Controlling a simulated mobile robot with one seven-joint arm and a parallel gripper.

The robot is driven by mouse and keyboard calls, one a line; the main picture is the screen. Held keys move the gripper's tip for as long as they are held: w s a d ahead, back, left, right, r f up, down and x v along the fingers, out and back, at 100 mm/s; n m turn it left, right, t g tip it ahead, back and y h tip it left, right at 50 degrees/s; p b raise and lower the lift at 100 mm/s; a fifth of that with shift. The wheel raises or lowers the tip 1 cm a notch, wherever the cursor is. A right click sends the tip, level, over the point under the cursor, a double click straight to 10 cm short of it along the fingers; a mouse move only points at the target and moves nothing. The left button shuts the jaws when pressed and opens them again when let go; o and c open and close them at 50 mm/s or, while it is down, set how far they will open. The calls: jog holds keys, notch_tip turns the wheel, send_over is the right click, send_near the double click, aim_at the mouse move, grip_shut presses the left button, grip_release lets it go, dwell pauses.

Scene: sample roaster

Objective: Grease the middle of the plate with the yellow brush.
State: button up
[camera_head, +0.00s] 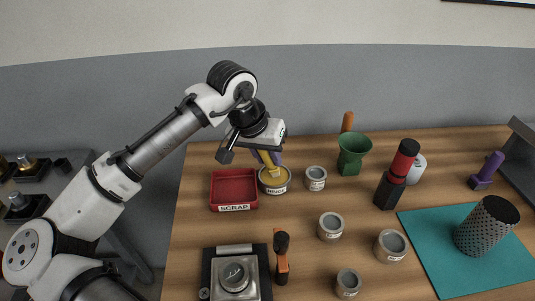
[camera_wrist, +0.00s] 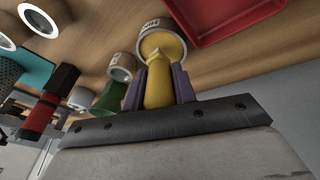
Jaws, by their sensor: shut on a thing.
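My gripper (camera_head: 268,157) has purple fingers and is shut on the yellow brush (camera_head: 270,167), over the back left of the table. In the wrist view the brush (camera_wrist: 157,88) sits between both fingers (camera_wrist: 158,85). Its far end points into or just over a labelled round tin (camera_head: 274,188) with yellow at its top; I cannot tell whether it touches the contents. The tin also shows in the wrist view (camera_wrist: 145,30). A silver square plate (camera_head: 236,275) with a round metal piece at its middle sits on a dark base at the front left, away from the gripper.
A red scrap tray (camera_head: 233,172) stands left of the tin, and a grey tin (camera_head: 315,178) to its right. An orange-handled tool (camera_head: 281,262) stands beside the plate. Several more tins, a green funnel-shaped cup (camera_head: 352,150) and a teal mat (camera_head: 440,245) lie to the right.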

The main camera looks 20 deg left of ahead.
jog(key=shift+f, duration=0.45)
dwell(1.4)
jog(key=shift+r, duration=0.1)
notch_tip(320, 180, up, 7)
jog(key=p, duration=0.6)
jog(key=shift+p, duration=0.3)
dwell(0.4)
